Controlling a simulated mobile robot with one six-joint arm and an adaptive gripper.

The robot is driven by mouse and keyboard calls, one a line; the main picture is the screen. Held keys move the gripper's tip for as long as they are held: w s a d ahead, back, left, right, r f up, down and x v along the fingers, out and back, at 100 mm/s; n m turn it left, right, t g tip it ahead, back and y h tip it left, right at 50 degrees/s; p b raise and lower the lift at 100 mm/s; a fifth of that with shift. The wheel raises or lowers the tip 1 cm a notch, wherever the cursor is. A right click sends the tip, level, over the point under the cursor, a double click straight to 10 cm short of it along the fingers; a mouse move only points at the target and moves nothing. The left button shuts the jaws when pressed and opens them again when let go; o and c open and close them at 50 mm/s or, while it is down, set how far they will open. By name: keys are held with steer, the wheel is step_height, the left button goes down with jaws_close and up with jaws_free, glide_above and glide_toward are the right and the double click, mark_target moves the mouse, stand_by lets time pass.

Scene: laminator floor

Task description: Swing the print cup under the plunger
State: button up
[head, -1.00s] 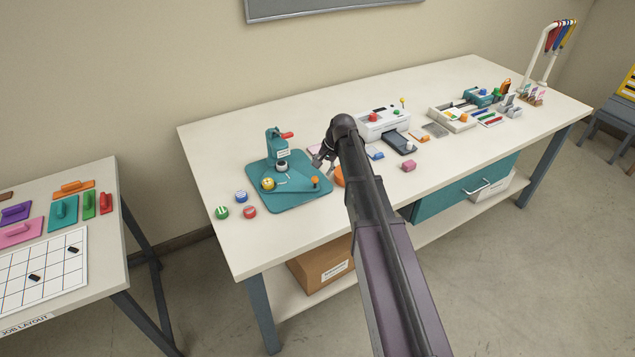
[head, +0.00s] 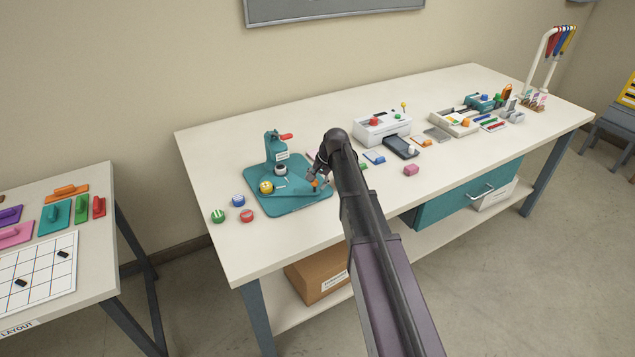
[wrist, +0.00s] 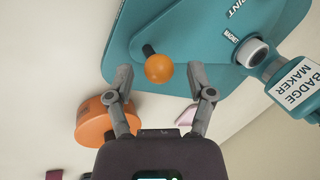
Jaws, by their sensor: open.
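The teal badge maker stands on its flat teal base (head: 290,203) on the bench, with a red lever (head: 287,136) on its column (head: 272,146). The print cup with a yellow top (head: 266,187) sits at the left of the base. A white-rimmed cup (head: 281,170) is at the column's foot; the wrist view shows a similar one (wrist: 252,52) beside a "MAGNET" label. An orange ball knob (wrist: 158,68) on a dark stem stands at the base's edge. My gripper (wrist: 160,80) is open, its fingers on either side of the knob, with gaps visible.
An orange round object (wrist: 100,120) lies close to my left finger in the wrist view. Green, blue and red round pieces (head: 238,201) sit left of the base.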

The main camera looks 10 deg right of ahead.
jaws_close()
steer(key=shift+s+d, duration=0.1)
steer(key=shift+d, duration=0.1)
stand_by(0.3)
